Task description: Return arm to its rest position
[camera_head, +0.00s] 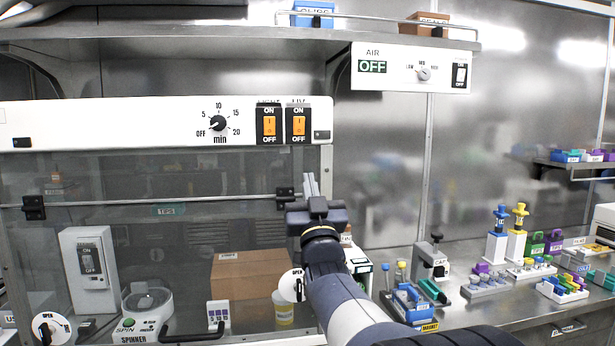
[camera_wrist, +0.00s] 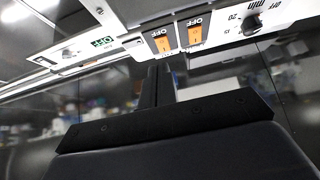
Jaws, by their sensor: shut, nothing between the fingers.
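My gripper (camera_head: 311,186) is raised in front of the right edge of the glass-fronted cabinet (camera_head: 150,122) in the head view. Its fingers point up and are shut, with nothing between them. My arm reaches up to it from the bottom right. In the wrist view the shut fingers (camera_wrist: 156,85) point toward the cabinet's orange switches (camera_wrist: 178,38). I cannot tell from these views whether the gripper touches the cabinet front.
Behind the glass are a spinner (camera_head: 147,308), a cardboard box (camera_head: 247,274) and a white switch box (camera_head: 88,270). The AIR panel (camera_head: 411,68) hangs at the upper right. Racks and bottles crowd the right bench, including a blue rack (camera_head: 408,303). Free air lies right of my gripper.

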